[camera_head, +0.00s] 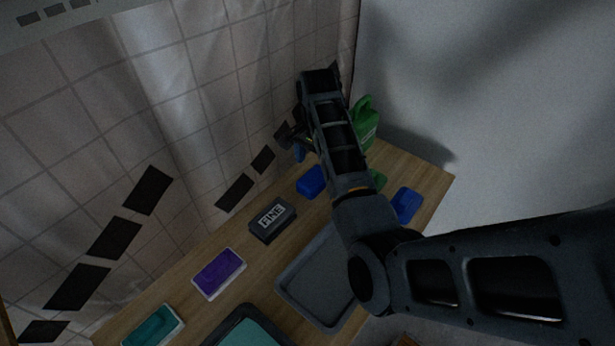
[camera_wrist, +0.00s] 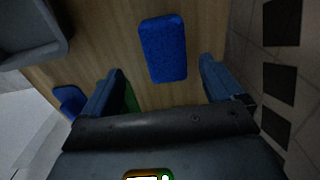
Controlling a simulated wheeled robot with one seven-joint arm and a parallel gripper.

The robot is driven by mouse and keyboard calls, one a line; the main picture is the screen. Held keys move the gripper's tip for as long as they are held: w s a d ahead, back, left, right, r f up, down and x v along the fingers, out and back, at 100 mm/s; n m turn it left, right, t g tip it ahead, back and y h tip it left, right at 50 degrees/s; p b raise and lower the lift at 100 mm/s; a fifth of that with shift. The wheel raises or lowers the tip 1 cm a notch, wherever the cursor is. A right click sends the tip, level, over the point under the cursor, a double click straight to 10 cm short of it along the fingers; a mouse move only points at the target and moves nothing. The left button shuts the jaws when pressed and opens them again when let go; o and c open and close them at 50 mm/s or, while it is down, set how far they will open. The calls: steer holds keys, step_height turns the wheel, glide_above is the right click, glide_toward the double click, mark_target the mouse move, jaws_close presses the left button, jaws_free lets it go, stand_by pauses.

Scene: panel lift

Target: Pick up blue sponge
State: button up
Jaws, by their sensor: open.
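The blue sponge (camera_wrist: 163,48) lies flat on the wooden table in the wrist view. It is a rounded blue block, ahead of and between my gripper's fingers (camera_wrist: 161,68), with no finger touching it. My gripper is open and empty. In the head view the blue sponge (camera_head: 311,181) lies near the back of the table, right of the black block. My gripper (camera_head: 297,146) is above the table near the tiled wall, partly hidden by my arm. A second blue item (camera_head: 406,204) lies at the right table edge; it also shows in the wrist view (camera_wrist: 70,99).
A black block marked FINE (camera_head: 272,220), a grey tray (camera_head: 300,289) and a purple block with a white base (camera_head: 218,272) are on the table (camera_head: 262,264). A green bottle (camera_head: 365,117) stands at the far corner. The tiled wall (camera_head: 90,130) borders the back.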

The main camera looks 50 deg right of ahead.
mark_target(314, 177)
steer(key=f, duration=0.6)
steer(key=shift+w+d+f, duration=0.15)
steer(key=shift+w+f, duration=0.1)
steer(key=shift+w, duration=0.15)
steer(key=shift+c, duration=0.2)
steer(key=c, duration=1)
